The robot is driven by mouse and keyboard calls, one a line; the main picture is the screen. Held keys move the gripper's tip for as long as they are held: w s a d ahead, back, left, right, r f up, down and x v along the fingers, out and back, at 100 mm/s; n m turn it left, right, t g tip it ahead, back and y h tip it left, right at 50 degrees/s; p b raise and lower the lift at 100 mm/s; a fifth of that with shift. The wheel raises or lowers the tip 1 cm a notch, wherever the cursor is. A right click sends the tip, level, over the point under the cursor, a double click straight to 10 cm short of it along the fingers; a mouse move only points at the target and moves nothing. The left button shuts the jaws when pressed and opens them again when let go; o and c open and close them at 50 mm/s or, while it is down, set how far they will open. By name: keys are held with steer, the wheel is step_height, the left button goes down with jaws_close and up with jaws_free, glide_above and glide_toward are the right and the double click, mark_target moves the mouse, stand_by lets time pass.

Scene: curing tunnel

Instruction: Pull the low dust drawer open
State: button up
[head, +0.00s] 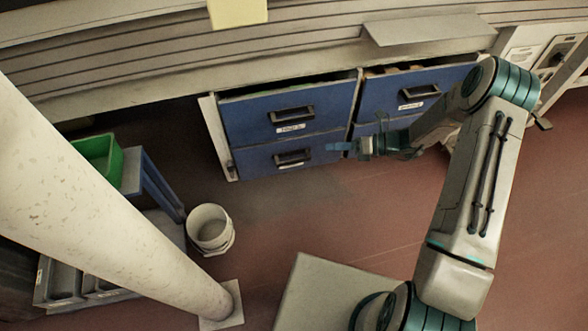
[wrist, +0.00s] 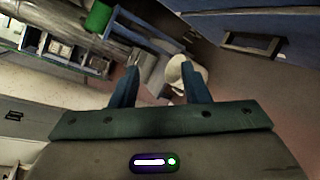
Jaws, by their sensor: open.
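The blue drawers stand under the tunnel in two columns. The lower left drawer (head: 255,162) looks shut, with a dark recessed handle (head: 292,158) and a small label too small to read. A lower right drawer (head: 368,129) is mostly hidden behind my arm. My gripper (head: 334,147) is open and empty, in front of the drawers, to the right of the lower left handle and apart from it. In the wrist view, my two fingers (wrist: 160,68) stand apart with nothing between them. A blue drawer front with a dark handle (wrist: 252,43) shows at the upper right there.
Upper blue drawers with labelled handles (head: 292,114) (head: 418,91) sit above. A white bucket (head: 210,230) stands on the red floor to the left, near a pale post (head: 120,200) and a green bin (head: 104,158). The floor before the drawers is clear.

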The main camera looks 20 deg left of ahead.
mark_target(295, 162)
step_height(295, 162, down, 22)
steer(key=w+a+m+t+y+b, duration=0.25)
steer(key=m+t+b, duration=0.4)
steer(key=m, duration=0.55)
steer(key=shift+b+x, duration=2.1)
steer(key=shift+x, duration=4.4)
jaws_close()
